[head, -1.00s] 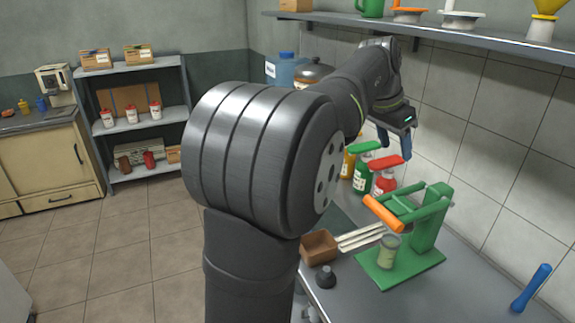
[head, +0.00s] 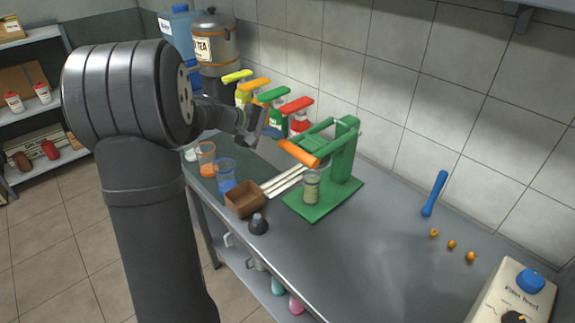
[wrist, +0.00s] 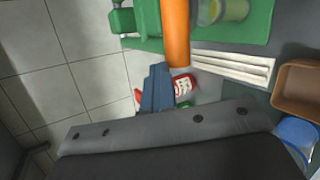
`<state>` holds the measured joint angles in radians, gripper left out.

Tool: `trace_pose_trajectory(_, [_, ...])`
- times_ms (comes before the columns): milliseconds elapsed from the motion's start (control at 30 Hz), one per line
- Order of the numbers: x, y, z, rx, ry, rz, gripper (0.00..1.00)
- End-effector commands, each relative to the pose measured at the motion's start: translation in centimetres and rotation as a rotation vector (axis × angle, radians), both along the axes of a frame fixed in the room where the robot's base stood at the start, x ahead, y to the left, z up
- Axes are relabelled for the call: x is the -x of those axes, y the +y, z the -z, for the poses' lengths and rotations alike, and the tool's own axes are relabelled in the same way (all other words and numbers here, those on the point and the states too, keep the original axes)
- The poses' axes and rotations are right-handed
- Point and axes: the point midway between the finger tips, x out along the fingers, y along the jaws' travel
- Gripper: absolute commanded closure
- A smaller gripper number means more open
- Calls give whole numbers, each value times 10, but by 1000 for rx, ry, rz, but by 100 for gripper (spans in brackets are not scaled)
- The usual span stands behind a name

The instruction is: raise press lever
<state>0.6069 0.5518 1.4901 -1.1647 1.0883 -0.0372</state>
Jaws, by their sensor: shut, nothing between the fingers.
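The green press (head: 342,152) stands on a green base plate on the counter. A glass with pale green content (head: 311,186) stands on the plate below the handle. My gripper (head: 270,133) is shut and empty, just left of and behind the handle's free end. In the wrist view, its blue fingers (wrist: 157,88) lie close beside the end of the orange handle (wrist: 176,35). I cannot tell whether they touch it.
Several pump bottles stand behind my gripper, including a red one (head: 298,115) and a green one (head: 275,105). White sticks (head: 284,181) and a brown box (head: 244,199) lie left of the press. A blue rod (head: 434,193) lies at right.

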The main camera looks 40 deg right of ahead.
Motion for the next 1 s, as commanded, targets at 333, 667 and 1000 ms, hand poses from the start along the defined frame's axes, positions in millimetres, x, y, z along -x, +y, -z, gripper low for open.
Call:
trace_pose_trajectory(333, [13, 63, 99, -10, 666, -362, 100])
trace_pose_trajectory(667, [64, 108, 109, 236, 1188, -507, 100])
trace_pose_trajectory(1000, [70, 126, 107, 334, 1310, -570, 100])
